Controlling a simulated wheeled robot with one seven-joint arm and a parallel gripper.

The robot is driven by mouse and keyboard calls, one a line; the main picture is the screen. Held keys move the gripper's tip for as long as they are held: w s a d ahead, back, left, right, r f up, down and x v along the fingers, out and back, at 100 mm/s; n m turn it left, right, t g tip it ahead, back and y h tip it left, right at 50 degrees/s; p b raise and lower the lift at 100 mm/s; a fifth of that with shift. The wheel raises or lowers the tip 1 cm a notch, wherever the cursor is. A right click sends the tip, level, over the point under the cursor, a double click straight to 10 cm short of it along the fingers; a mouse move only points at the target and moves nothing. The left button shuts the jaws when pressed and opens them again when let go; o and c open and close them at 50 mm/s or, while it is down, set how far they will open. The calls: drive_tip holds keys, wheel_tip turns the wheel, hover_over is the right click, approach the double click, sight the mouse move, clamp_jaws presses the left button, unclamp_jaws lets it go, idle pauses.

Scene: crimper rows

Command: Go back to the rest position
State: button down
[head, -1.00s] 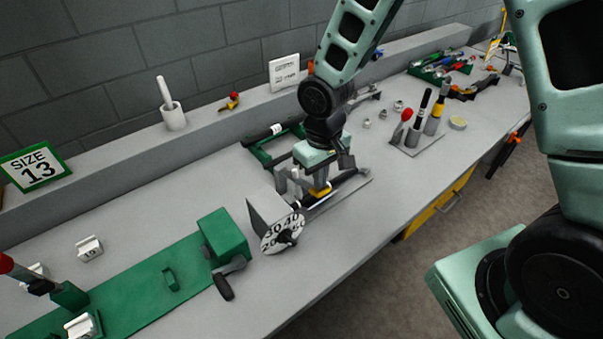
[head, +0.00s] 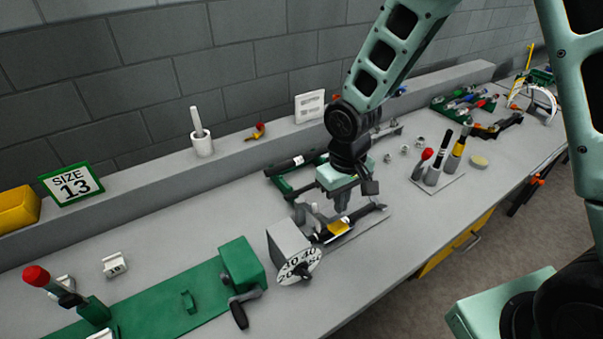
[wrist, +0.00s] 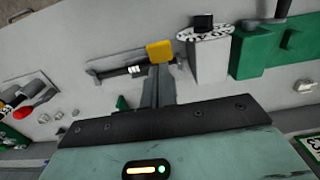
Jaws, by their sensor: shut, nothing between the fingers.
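My gripper (head: 342,212) is above the middle of the bench (head: 215,216) in the head view, pointing down beside a dark tool with a yellow part (head: 338,228). Its fingers are shut with nothing between them. In the wrist view the fingers (wrist: 158,85) are together, and the yellow part (wrist: 160,50) shows just past their tips. I cannot tell whether they touch it. The dark tool lies on a flat plate, next to a grey block with a numbered dial (head: 300,267).
A green machine with a dark handle (head: 240,265) stands left of the dial. A "SIZE 13" sign (head: 72,185) and a white cup with a rod (head: 201,145) stand on the back ledge. A stand of upright tools (head: 436,178) is to the right. The front bench edge is clear.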

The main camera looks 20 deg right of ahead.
drive_tip(key=s+a+r+n+b, duration=0.2)
drive_tip(key=s+a+r, duration=0.1)
drive_tip(key=s, duration=0.7)
drive_tip(key=s+a+r+n+b, duration=0.2)
drive_tip(key=s+r, duration=0.3)
drive_tip(key=s, duration=0.5)
drive_tip(key=shift+a+r+y+b, duration=0.2)
drive_tip(key=shift+a+y+b, duration=0.1)
drive_tip(key=shift+a+b, duration=0.45)
drive_tip(key=shift+d, duration=0.15)
